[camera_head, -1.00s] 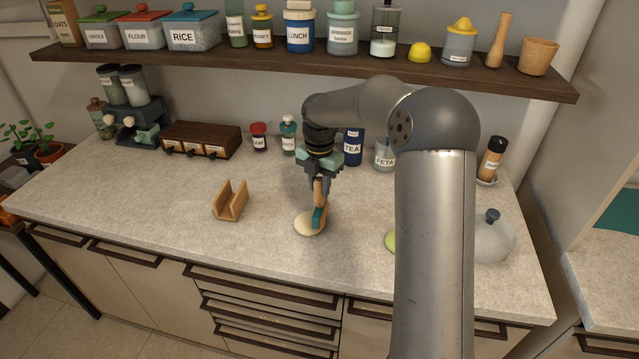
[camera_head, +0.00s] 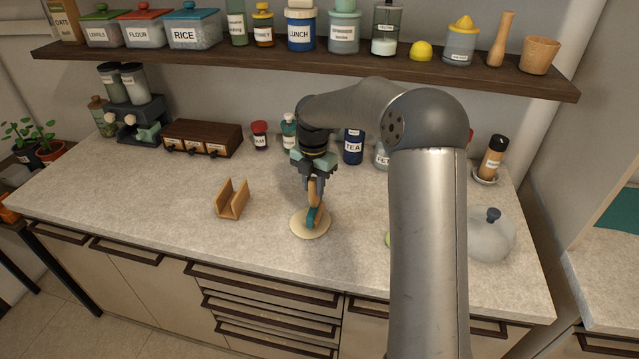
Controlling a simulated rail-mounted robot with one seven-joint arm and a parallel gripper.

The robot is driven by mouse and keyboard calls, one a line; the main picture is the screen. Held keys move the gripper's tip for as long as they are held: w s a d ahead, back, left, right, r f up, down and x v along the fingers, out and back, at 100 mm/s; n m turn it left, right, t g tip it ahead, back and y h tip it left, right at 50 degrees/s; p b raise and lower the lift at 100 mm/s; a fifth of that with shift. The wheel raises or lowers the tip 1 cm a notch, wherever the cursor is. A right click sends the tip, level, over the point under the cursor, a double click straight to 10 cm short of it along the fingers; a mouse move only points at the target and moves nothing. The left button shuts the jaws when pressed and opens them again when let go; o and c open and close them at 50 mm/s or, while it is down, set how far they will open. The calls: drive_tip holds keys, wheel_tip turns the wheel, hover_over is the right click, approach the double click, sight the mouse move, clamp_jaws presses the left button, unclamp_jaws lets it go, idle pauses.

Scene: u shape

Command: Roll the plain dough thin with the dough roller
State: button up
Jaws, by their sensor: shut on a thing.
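The plain dough (camera_head: 299,228) is a pale, flat round disc on the counter near the middle of the head view. My gripper (camera_head: 314,182) points down above it and is shut on the dough roller (camera_head: 313,216), which has a wooden handle and a teal lower part. The roller's lower end stands over the dough and appears to touch it. The gripper and roller hide part of the dough's back edge.
A wooden holder (camera_head: 232,201) stands to the left on the counter (camera_head: 130,199). A glass dome (camera_head: 490,238) with a dark knob is at right. A green thing (camera_head: 388,239) is mostly hidden behind my arm. Jars line the back below the shelf (camera_head: 250,61).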

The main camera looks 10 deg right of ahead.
drive_tip(key=shift+w+a+p, duration=0.55)
drive_tip(key=shift+w+a, duration=0.45)
drive_tip(key=shift+a, duration=0.85)
drive_tip(key=shift+s+d+f, duration=0.15)
drive_tip(key=shift+s+d, duration=0.35)
drive_tip(key=shift+d, duration=0.4)
drive_tip(key=shift+s+d+f, duration=0.2)
drive_tip(key=shift+s+d, duration=0.25)
drive_tip(key=shift+d, duration=0.4)
drive_tip(key=shift+s+d+f, duration=0.15)
drive_tip(key=shift+s+d, duration=0.35)
drive_tip(key=shift+d, duration=0.4)
